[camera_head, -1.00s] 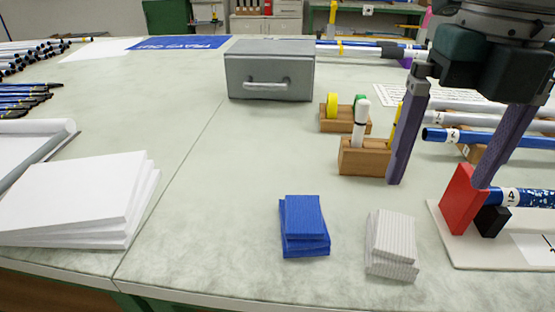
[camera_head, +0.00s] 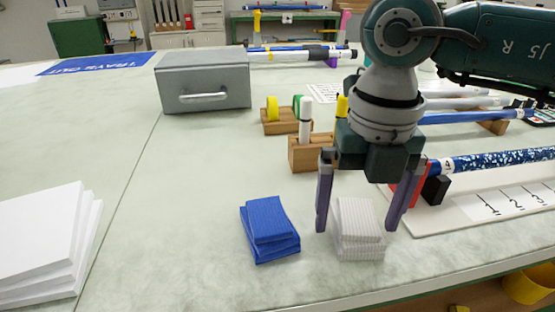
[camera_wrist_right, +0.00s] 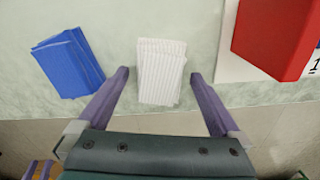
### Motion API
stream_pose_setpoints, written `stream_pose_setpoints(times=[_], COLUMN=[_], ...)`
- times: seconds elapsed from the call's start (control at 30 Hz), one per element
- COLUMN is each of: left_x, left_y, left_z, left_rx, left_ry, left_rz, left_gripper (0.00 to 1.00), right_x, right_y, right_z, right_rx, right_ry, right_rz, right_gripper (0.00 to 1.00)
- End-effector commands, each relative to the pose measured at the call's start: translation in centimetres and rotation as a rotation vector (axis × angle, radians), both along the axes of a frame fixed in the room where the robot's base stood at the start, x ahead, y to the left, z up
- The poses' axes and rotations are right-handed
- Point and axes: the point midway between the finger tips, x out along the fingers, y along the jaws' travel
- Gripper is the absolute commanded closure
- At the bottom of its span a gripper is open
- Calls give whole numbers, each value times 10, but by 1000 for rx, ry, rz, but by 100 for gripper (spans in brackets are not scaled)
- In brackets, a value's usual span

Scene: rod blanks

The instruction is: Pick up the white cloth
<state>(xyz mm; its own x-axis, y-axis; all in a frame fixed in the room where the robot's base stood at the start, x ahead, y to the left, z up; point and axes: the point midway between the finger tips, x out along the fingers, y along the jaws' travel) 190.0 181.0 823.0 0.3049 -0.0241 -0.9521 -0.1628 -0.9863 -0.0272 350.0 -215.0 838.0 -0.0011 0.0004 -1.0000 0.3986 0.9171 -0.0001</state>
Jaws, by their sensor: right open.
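The white cloth (camera_head: 358,228) is a folded, ribbed stack lying on the table near its front edge. My right gripper (camera_head: 356,230) is open with its fingers pointing down, one on each side of the cloth in the head view. In the right wrist view the cloth (camera_wrist_right: 161,72) lies between and just beyond the open fingertips (camera_wrist_right: 158,74), with a gap on both sides. No touch shows. I cannot tell the exact height of the fingertips above the table. My left gripper is not in view.
A folded blue cloth (camera_head: 269,230) lies just left of the white one. A red block (camera_wrist_right: 276,36) and a white board (camera_head: 490,205) with a speckled rod are to the right. Wooden holders (camera_head: 305,153) and a grey metal box (camera_head: 203,82) stand behind. Paper (camera_head: 45,245) is stacked at left.

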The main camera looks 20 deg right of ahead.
Motion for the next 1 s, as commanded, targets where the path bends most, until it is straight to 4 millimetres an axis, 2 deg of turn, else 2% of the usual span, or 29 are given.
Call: stream_pose_setpoints(times=[0.23, 0.9, 1.0], left_x=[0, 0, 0], left_y=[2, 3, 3], left_z=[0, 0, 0], left_rx=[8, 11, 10], left_ry=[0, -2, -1], left_rz=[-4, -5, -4], left_gripper=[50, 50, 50], right_x=[0, 0, 0], right_y=[0, 0, 0], right_z=[-2, -2, -2], right_rx=[0, 0, 0], right_ry=[-1, -1, -1], right_rz=[0, 0, 0], right_gripper=[0, 75, 83])
